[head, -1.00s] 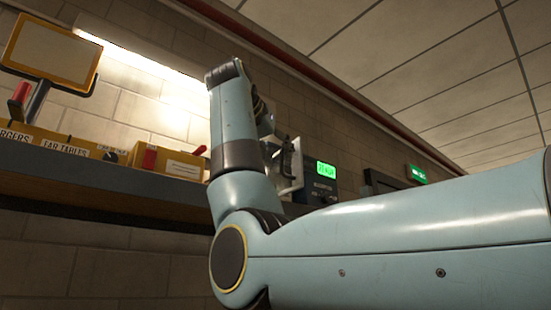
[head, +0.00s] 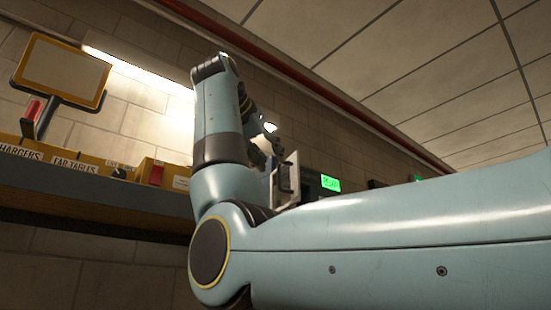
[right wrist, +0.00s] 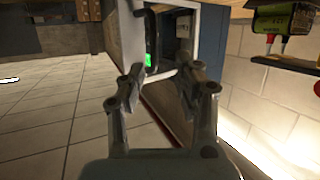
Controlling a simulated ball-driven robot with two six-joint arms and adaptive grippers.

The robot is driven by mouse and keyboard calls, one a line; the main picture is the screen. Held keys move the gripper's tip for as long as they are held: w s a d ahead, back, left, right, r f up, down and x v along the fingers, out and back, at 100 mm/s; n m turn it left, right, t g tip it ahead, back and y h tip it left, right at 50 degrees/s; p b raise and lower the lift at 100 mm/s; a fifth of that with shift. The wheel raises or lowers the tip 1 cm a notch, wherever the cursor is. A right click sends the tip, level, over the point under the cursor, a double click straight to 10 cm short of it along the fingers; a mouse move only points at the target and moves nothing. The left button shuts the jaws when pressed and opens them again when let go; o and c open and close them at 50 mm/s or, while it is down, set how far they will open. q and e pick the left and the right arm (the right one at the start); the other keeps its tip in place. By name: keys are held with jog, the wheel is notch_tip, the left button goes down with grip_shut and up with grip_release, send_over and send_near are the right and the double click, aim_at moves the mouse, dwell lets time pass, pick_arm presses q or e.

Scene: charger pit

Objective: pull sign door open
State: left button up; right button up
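The sign door appears in the head view as a pale panel (head: 292,178) with a dark upright handle (head: 283,178). In the right wrist view the dark bar handle (right wrist: 151,42) stands in front of a pale-framed box (right wrist: 196,40) with a greyish inside. My right gripper (right wrist: 162,72) is open, its two fingers spread apart. The handle's lower end shows between the fingertips; I cannot tell whether they touch it. In the head view my right gripper (head: 266,148) is partly hidden behind my forearm, just left of the panel. My left gripper is not in view.
A green display (head: 330,183) shows right of the panel. At left, a shelf (head: 90,190) holds yellow bins (head: 80,162) and a yellow-framed board (head: 62,72). A red pipe (head: 330,100) runs along the upper wall. Tiled floor (right wrist: 50,110) is open in the right wrist view.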

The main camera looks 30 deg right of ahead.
jog(key=a, duration=0.8)
jog(key=shift+s+a+f, duration=0.15)
jog(key=shift+s+a, duration=0.2)
jog(key=shift+a, duration=0.05)
dwell(0.6)
